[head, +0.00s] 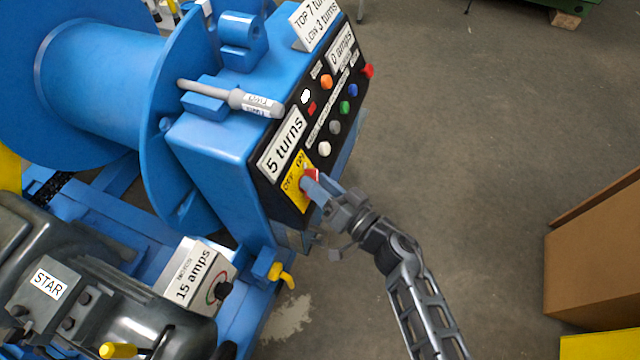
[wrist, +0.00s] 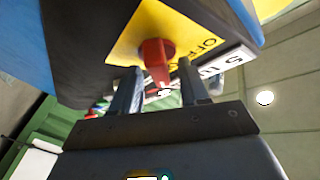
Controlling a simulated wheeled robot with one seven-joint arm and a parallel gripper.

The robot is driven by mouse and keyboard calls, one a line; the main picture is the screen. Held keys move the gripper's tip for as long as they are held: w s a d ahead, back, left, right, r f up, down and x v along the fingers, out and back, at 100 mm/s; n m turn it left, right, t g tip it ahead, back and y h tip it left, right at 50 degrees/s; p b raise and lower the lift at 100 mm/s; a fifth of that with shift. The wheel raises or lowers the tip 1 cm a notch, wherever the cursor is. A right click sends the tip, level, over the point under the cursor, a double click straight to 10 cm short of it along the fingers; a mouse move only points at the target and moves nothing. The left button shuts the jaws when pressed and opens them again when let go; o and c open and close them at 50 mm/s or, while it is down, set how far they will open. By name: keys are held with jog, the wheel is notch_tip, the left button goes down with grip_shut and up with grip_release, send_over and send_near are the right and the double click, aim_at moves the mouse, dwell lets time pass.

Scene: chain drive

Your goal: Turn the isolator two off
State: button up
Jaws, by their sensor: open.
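A red rotary handle (wrist: 155,58) sits on a yellow plate (head: 293,184) marked OFF and ON, at the lower end of the blue machine's black control panel. No number for this isolator is readable. My gripper (head: 315,185) is right at the handle in the head view. In the wrist view my gripper (wrist: 160,68) is open, one finger on each side of the handle. I cannot tell whether either finger touches it. The gripper partly hides the handle in the head view, and I cannot tell which mark it points to.
Coloured buttons (head: 345,107) and a "5 turns" label (head: 283,145) are on the same panel. A grey tool (head: 232,98) lies on the blue housing. A "15 amps" box (head: 193,280) and a yellow lever (head: 281,274) are below. Floor to the right is clear up to a brown box (head: 598,270).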

jog(key=shift+c, duration=0.4)
grip_shut()
jog(key=shift+n, duration=0.4)
jog(key=shift+w+d+n+g+y+b, duration=0.1)
jog(key=shift+n+g+y+b, duration=0.95)
jog(key=shift+n+g, duration=2.15)
jog(key=shift+w+a+n+g+y+b, duration=0.1)
jog(key=shift+n+g+y+b, duration=0.95)
jog(key=shift+n, duration=3.8)
jog(key=shift+w+d+n+g+y+b, duration=0.1)
jog(key=shift+n+g+y+b, duration=0.3)
jog(key=shift+n+g+b, duration=2.1)
jog(key=n+p, duration=0.1)
jog(key=n, duration=0.2)
jog(key=shift+n+g+p, duration=0.25)
jog(key=shift+g+p, duration=0.1)
jog(key=shift+o, duration=0.4)
grip_release()
